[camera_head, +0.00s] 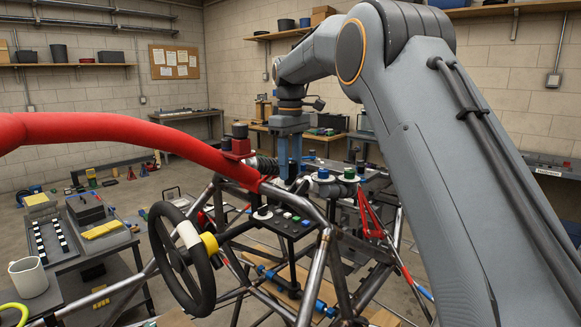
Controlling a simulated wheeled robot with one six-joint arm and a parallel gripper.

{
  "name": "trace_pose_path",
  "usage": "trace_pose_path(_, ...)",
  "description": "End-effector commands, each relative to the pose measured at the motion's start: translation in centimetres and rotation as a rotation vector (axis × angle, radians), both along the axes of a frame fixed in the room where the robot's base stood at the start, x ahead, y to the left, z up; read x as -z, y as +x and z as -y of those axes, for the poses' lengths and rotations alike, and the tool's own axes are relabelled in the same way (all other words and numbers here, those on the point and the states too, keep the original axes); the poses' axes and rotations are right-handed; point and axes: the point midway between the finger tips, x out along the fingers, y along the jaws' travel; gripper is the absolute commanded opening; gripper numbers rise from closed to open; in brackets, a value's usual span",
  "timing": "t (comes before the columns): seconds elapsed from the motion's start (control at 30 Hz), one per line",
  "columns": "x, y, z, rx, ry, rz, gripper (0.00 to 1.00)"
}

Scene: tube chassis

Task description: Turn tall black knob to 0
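A tall black knob (239,131) stands upright on a small red block (238,148) on the chassis, left of my gripper. A shorter black knob (226,143) sits beside it on the same block. No scale or 0 mark can be read at this size. My gripper (289,172) points straight down over the chassis tubes, to the right of the red block and apart from the tall knob. Its blue fingers look narrow here; the gap and whatever lies between the tips cannot be made out.
A thick red padded tube (130,129) crosses at left. A steering wheel (181,259) and a button panel (283,219) with a pale knob lie below my gripper. Blue-topped (323,173) and green-topped (349,173) parts stand close right of it. A side bench (70,268) holds a mug.

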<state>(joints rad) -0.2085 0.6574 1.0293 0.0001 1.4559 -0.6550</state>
Motion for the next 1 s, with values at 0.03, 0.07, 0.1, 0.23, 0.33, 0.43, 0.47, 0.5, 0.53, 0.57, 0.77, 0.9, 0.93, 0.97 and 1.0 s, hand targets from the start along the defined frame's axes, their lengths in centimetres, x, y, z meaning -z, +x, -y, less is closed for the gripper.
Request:
trace_pose_path(0.03,0.28,-0.04,0.02,0.000,-0.001,-0.001,0.35)
trace_pose_path(0.07,0.42,-0.01,0.02,0.000,0.000,0.000,0.35)
trace_pose_path(0.1,0.57,0.00,0.01,0.000,0.000,0.001,0.35)
trace_pose_path(0.23,0.76,0.01,0.02,0.000,0.000,0.001,0.35)
trace_pose_path(0.33,0.76,0.01,0.02,0.000,0.000,0.001,0.35)
trace_pose_path(0.43,0.75,0.01,0.02,0.000,0.000,0.001,0.25)
trace_pose_path(0.47,0.75,0.01,0.02,0.000,0.000,0.001,0.20)
trace_pose_path(0.5,0.74,0.01,0.02,0.000,0.000,0.001,0.14)
trace_pose_path(0.53,0.74,0.01,0.02,0.000,0.000,0.001,0.08)
trace_pose_path(0.57,0.74,0.01,0.02,0.000,0.000,0.001,0.05)
trace_pose_path(0.77,0.69,-0.01,0.02,0.013,-0.001,0.001,0.05)
trace_pose_path(0.9,0.62,-0.05,0.03,0.057,0.000,0.000,0.05)
trace_pose_path(0.93,0.61,-0.06,0.02,0.072,0.000,0.000,0.05)
trace_pose_path(0.97,0.59,-0.06,0.03,0.087,0.000,0.000,0.05)
trace_pose_path(1.0,0.57,-0.07,0.02,0.111,0.000,0.000,0.05)
